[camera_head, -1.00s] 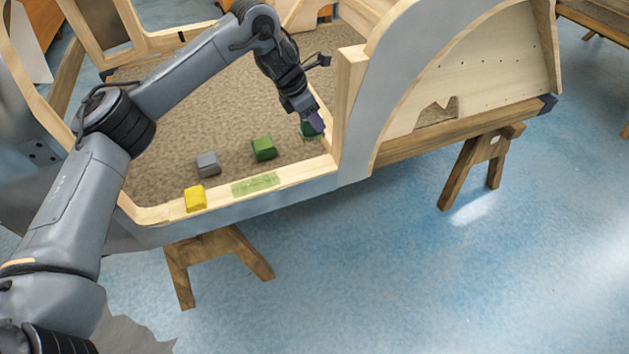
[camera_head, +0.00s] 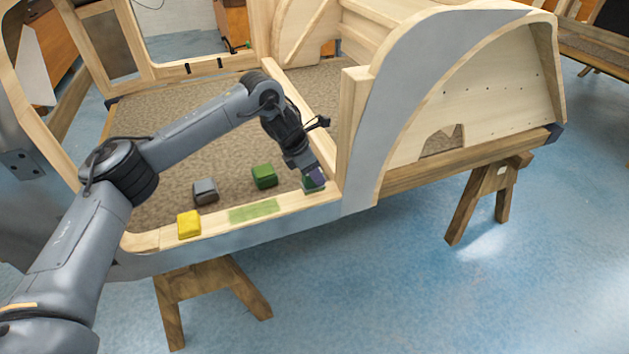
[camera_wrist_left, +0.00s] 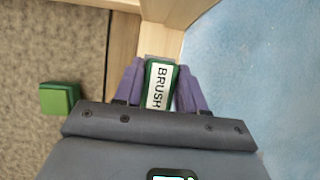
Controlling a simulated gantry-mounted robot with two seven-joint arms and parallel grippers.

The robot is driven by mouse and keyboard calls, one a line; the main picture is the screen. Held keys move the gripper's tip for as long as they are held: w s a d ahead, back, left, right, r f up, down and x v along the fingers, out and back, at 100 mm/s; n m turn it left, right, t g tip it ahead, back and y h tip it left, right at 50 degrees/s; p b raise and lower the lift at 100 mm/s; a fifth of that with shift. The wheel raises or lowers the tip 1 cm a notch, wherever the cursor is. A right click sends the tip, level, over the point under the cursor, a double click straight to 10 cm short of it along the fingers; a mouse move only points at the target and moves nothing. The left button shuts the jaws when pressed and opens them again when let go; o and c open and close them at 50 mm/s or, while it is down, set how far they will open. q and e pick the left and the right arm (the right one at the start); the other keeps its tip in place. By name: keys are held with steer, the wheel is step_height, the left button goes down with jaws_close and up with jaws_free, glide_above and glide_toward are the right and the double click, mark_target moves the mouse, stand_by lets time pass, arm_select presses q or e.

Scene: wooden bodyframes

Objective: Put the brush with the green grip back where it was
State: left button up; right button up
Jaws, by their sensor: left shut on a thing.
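The brush with the green grip (camera_wrist_left: 159,83) is between the purple fingers of my left gripper (camera_wrist_left: 158,88) in the left wrist view, its white "BRUSH" label facing the camera. In the head view my left gripper (camera_head: 314,180) is low at the right end of the near wooden rail, by the foot of the upright post. Dark green of the held brush (camera_head: 310,189) shows below the fingers there; whether it touches the rail is unclear. A flat green patch (camera_head: 253,211) lies on the rail to the left. My right gripper is not in view.
A yellow block (camera_head: 189,224) sits on the rail's left part. A grey block (camera_head: 205,191) and a green block (camera_head: 264,176) are on the brown floor behind it. The upright wooden post (camera_head: 347,130) stands close right of my left gripper.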

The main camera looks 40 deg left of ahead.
arm_select(q)
step_height(320, 180, down, 2)
steer(key=shift+f, duration=0.15)
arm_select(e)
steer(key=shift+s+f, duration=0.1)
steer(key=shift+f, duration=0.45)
arm_select(q)
steer(key=o, duration=0.9)
steer(key=shift+f, duration=0.1)
steer(key=shift+o, duration=0.2)
